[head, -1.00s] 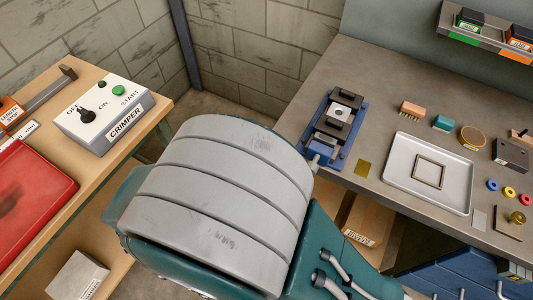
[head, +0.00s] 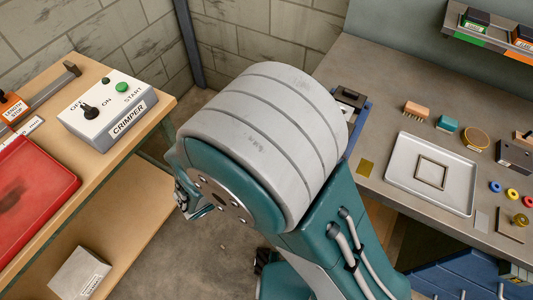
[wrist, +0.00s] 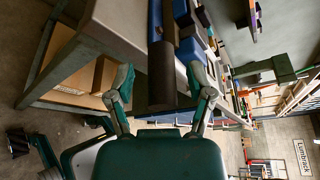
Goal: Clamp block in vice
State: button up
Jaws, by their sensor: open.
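The vice (head: 350,97) stands on the grey bench in the head view. My arm hides most of it, leaving a dark top part and a strip of blue base. The block is hidden in the head view, and I cannot make it out in the wrist view. In the wrist view my gripper (wrist: 160,82) is open, its two fingers spread apart. The blue vice base (wrist: 190,48) shows beyond the fingers, close to the bench edge. A dark bar (wrist: 162,75) appears between the fingers; I cannot tell its distance or whether it is the vice's handle.
A white tray (head: 402,180) with a square frame lies right of the vice. A brush (head: 416,110), a teal block (head: 449,123) and a round tin (head: 475,138) lie behind it. A wooden bench with the crimper box (head: 108,115) and red panel (head: 35,185) stands left.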

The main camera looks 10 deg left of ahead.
grip_shut()
jog(key=shift+r, duration=0.25)
